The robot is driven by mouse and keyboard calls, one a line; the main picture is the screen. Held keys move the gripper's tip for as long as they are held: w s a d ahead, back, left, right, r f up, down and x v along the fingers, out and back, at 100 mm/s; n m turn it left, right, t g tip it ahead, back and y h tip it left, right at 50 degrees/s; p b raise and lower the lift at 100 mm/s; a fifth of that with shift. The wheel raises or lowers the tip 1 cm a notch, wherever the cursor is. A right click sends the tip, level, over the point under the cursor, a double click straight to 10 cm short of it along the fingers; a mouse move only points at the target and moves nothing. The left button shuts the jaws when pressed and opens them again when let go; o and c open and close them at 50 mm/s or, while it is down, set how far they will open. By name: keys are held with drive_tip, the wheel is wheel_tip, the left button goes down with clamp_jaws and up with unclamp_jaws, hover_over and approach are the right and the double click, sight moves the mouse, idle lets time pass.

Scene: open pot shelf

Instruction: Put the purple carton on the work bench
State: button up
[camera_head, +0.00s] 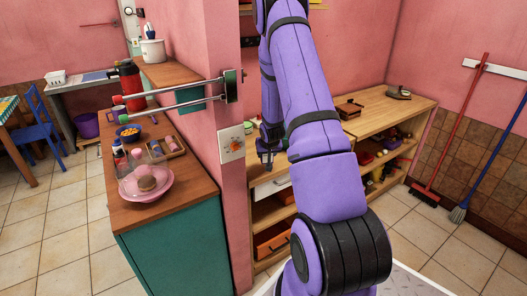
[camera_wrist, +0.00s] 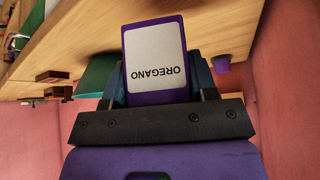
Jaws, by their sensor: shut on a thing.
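The purple carton (camera_wrist: 157,97) has a white label reading OREGANO, upside down in the wrist view. My gripper (camera_wrist: 160,82) is shut on it, with a dark finger on each side. In the head view my gripper (camera_head: 268,153) is small and partly behind my arm, beside the long wooden bench (camera_head: 413,107) along the back wall. I cannot make out the carton there. A wooden surface (camera_wrist: 215,22) fills the upper wrist view; the gap between it and the carton is unclear.
A small purple pot (camera_wrist: 222,63), a green item (camera_wrist: 95,76) and brown blocks (camera_wrist: 52,76) show around the carton. A brown box (camera_head: 349,109) stands on the bench. A pink wall edge (camera_head: 228,70) and teal-sided counter (camera_head: 180,240) stand to the left.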

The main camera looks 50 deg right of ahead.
drive_tip(key=w+d, duration=0.1)
drive_tip(key=w, duration=0.1)
drive_tip(key=w+d, duration=0.2)
drive_tip(key=w, duration=0.1)
drive_tip(key=shift+w+d+f, duration=0.3)
drive_tip(key=shift+w, duration=0.05)
drive_tip(key=shift+w+d+f, duration=0.15)
drive_tip(key=shift+w+f, duration=0.05)
drive_tip(key=shift+f, duration=1.6)
drive_tip(key=shift+f, duration=0.1)
drive_tip(key=o, duration=0.9)
drive_tip(key=shift+s+r, duration=0.15)
drive_tip(key=shift+r, duration=0.35)
drive_tip(key=v, duration=1.1)
drive_tip(key=shift+a, duration=0.25)
